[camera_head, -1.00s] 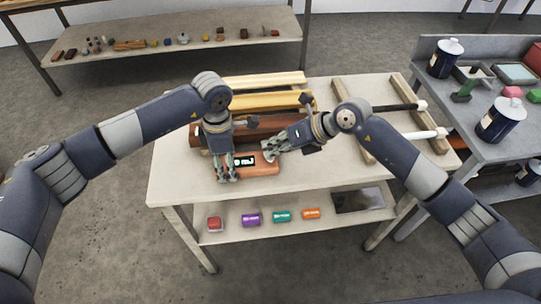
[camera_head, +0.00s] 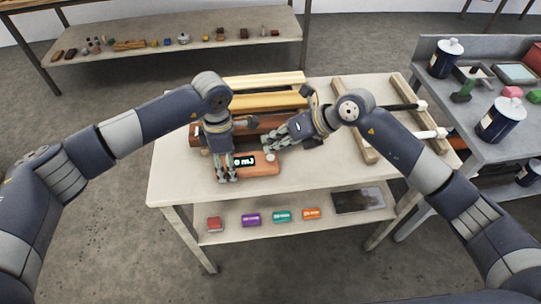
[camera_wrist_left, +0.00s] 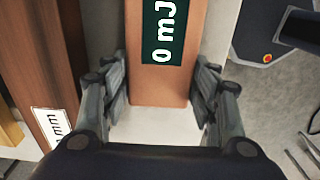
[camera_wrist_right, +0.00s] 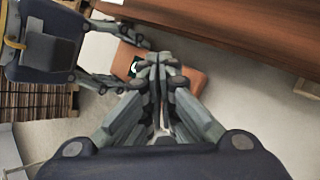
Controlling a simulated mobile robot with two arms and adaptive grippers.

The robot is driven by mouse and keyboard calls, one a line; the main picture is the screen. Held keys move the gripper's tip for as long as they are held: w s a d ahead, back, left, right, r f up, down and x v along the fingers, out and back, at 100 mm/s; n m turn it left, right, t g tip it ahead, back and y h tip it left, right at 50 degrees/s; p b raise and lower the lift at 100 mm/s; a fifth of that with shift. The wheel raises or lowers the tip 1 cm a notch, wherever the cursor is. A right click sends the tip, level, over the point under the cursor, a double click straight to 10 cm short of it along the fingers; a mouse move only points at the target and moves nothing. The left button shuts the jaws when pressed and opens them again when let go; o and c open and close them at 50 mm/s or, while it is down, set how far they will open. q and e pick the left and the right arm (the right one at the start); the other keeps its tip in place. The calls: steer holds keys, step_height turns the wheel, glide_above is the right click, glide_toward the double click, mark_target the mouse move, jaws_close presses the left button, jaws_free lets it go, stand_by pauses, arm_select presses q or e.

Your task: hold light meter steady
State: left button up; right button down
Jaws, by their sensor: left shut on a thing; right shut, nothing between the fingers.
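The light meter (camera_head: 262,168) is an orange-brown block with a dark display reading "0 mJ" and a pale round button at its right end. It lies on the white table in front of the wooden bars. My left gripper (camera_head: 228,178) is shut on its left end; the left wrist view shows the fingers (camera_wrist_left: 160,98) on both sides of the meter (camera_wrist_left: 160,82). My right gripper (camera_head: 268,144) is shut and empty, just above and behind the meter's right end, apart from it in the head view. In the right wrist view its closed fingertips (camera_wrist_right: 158,62) overlap the meter (camera_wrist_right: 188,84).
Brown and yellow wooden bars (camera_head: 265,101) lie behind the meter. A wooden rack (camera_head: 354,125) with black and white rods stands at right. Colored blocks (camera_head: 282,216) sit on the lower shelf. A grey bench (camera_head: 460,110) with paint cans is at far right. The table's front left is clear.

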mark_target(272, 155)
steer(key=shift+r, duration=2.25)
arm_select(q)
steer(key=o, duration=1.3)
